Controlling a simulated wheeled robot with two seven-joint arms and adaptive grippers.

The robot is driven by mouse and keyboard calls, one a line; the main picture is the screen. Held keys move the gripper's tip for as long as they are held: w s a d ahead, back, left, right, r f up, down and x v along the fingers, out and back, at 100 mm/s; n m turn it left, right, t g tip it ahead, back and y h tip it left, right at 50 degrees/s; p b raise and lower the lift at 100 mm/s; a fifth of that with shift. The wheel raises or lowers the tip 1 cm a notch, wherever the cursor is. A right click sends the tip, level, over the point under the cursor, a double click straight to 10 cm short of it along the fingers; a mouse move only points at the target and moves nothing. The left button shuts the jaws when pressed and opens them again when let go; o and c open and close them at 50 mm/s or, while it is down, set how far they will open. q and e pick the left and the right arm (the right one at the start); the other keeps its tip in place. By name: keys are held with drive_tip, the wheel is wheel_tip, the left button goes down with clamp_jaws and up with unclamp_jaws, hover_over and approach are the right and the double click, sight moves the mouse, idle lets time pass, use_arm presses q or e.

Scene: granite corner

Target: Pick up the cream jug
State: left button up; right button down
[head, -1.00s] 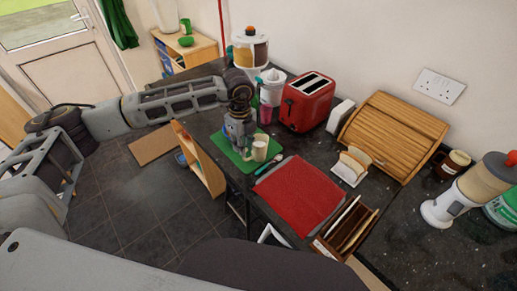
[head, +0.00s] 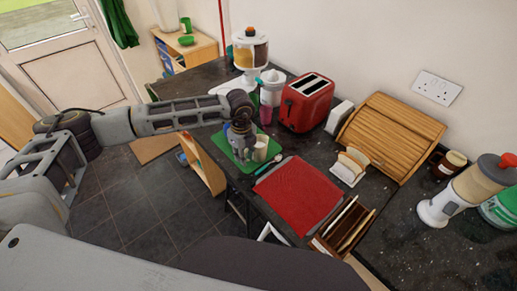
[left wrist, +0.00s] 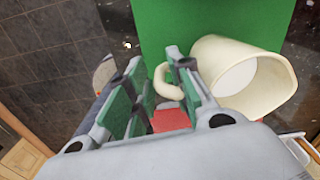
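The cream jug (head: 261,149) stands upright on a green mat (head: 230,157) on the dark worktop. In the left wrist view the jug (left wrist: 245,78) is at the right, with pale contents inside, and its curved handle points left toward my fingers. My left gripper (head: 243,153) is low over the mat, just left of the jug. In the left wrist view its two green-padded fingers (left wrist: 153,72) are apart, with the handle between them, close to the right finger. Whether a finger touches it I cannot tell. My right gripper is not in view.
A teal spoon (head: 268,164) and a red mat (head: 297,193) lie to the right. A partly hidden bluish thing (left wrist: 103,75) is left of my fingers.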

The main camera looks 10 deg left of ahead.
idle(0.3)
use_arm(q)
clamp_jaws()
drive_tip(key=shift+r, duration=0.3)
idle(0.5)
drive_tip(key=shift+r+b, duration=0.5)
drive_tip(key=shift+r, duration=1.1)
drive_tip(key=shift+r+b, duration=0.6)
drive_tip(key=shift+r, duration=2.45)
drive_tip(key=shift+r, duration=0.1)
